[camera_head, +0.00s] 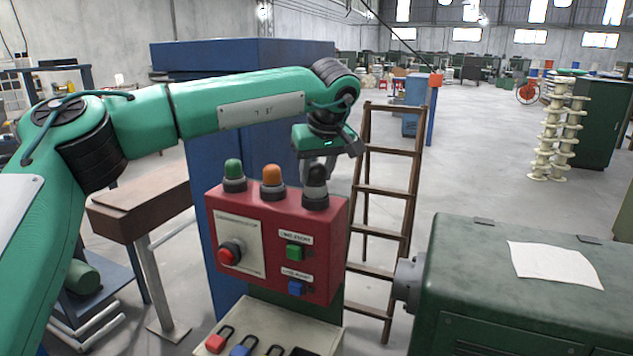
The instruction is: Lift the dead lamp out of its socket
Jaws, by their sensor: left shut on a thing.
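A red control box (275,215) stands in front of me with three lamps in a row on its top. The green lamp (233,170) is at the left and the orange lamp (271,175) is in the middle. The dark, unlit lamp (317,178) is at the right, upright over its black socket (315,200). My left gripper (318,163) comes down from above and is shut on the dark lamp's top. Its fingers are small and partly hidden here. I cannot tell whether the lamp is clear of its socket. My right gripper is not in view.
A wooden ladder (409,190) stands just right of the box. A green machine (520,285) with a paper sheet fills the lower right. A blue cabinet (240,130) is behind the box. A pale tray (270,325) with padlocks sits below it.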

